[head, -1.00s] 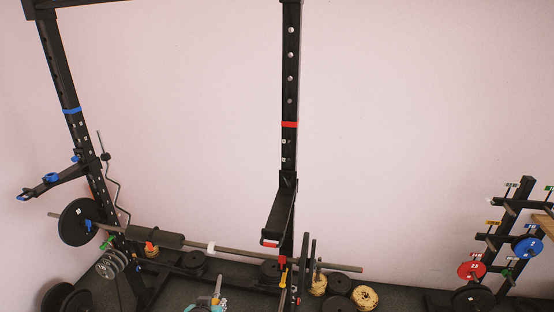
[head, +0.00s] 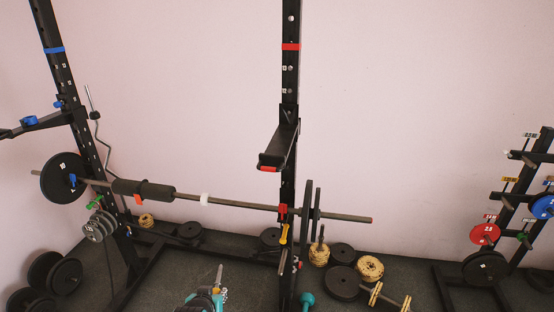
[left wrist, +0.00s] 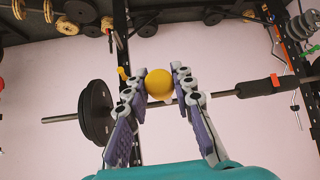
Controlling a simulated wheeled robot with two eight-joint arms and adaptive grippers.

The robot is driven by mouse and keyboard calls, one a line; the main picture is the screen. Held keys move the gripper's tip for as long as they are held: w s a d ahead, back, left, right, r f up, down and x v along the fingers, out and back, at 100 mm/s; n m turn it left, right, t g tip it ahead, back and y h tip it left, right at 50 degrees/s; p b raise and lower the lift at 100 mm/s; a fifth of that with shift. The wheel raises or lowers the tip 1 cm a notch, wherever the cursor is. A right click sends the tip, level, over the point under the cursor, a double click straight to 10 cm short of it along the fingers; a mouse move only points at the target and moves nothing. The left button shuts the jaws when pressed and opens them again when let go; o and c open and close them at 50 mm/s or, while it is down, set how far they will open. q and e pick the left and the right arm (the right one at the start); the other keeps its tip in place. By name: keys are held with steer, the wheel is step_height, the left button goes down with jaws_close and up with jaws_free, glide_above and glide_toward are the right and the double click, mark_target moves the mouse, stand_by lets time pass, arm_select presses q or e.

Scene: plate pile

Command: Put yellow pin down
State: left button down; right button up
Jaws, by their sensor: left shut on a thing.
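In the left wrist view a round yellow end, apparently of the yellow pin (left wrist: 159,84), sits between the fingertips of my left gripper (left wrist: 160,90), which is shut on it. Another yellow piece (head: 284,233) hangs on the middle rack upright (head: 290,85), below a red part.
A loaded barbell (head: 245,204) spans the rack. Black and wooden-coloured plates (head: 369,268) lie on the floor right of the upright, near a small dumbbell (head: 389,299). A plate tree (head: 513,208) stands at the right. Dark floor inside the rack is partly clear.

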arm_select(q)
steer(key=shift+f, duration=0.6)
arm_select(e)
steer(key=shift+f, duration=0.55)
arm_select(q)
steer(key=shift+r, duration=0.1)
arm_select(e)
steer(key=shift+c, duration=0.4)
steer(key=w+a+r+n+g+y, duration=0.1)
steer(key=w+a+r+n+g, duration=0.3)
steer(key=w+a+n, duration=0.8)
steer(key=w+a+r+n+g+y, duration=0.15)
steer(key=w+a+r+n, duration=0.5)
steer(key=n, duration=1.05)
arm_select(q)
steer(key=d+r+m+g+h, duration=0.1)
steer(key=d+r+m+h, duration=0.1)
steer(key=d, duration=0.4)
steer(key=d+r+m+g+h, duration=0.1)
steer(key=d+r+m+h, duration=0.2)
steer(key=d+m, duration=0.3)
steer(key=shift+d+r+h, duration=0.35)
steer(key=shift+d+h, duration=0.15)
arm_select(e)
steer(key=d+x, duration=0.1)
steer(key=x, duration=1.1)
steer(key=shift+w+f, duration=0.15)
steer(key=shift+f, duration=0.2)
steer(key=shift+h, duration=0.25)
